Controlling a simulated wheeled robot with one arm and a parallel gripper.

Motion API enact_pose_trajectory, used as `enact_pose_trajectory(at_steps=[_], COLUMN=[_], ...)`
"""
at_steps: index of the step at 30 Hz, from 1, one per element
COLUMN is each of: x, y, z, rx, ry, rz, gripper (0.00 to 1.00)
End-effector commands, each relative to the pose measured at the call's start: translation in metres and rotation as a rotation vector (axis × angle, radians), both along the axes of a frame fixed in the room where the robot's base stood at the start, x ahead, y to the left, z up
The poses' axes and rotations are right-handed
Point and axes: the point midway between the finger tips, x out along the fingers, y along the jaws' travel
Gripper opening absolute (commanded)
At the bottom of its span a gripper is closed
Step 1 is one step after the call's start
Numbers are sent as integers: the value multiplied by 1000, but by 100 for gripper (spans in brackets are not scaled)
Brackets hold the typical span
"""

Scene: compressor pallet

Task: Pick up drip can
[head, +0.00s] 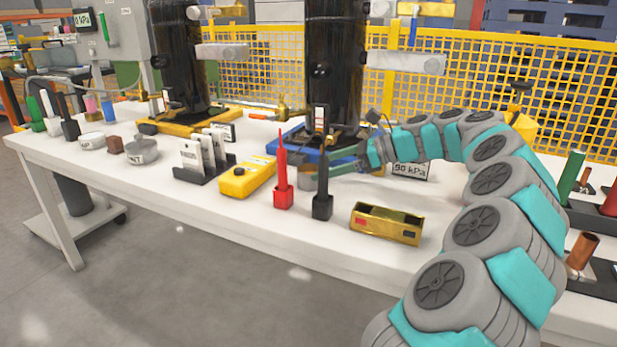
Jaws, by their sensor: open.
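A red probe (283,188) and a black probe (322,205) stand upright in front of my fingers. A yellow meter (246,179) lies to the left, a brass-coloured box (386,223) to the front right. Two black cylinders (334,70) (177,60) rise behind. Round tins (142,152) (92,141) stand farther left.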

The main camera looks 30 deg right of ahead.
Motion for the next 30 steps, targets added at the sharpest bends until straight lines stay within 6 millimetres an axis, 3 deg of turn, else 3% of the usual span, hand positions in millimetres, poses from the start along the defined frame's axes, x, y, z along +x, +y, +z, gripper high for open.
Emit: enact_pose_trajectory(at_steps=[18,26,30], x=[40,45,45], y=[50,54,54], z=[-23,-26,-26], rx=[2,0,0], ry=[1,0,0], rz=[4,0,1], gripper=[100,100,88])
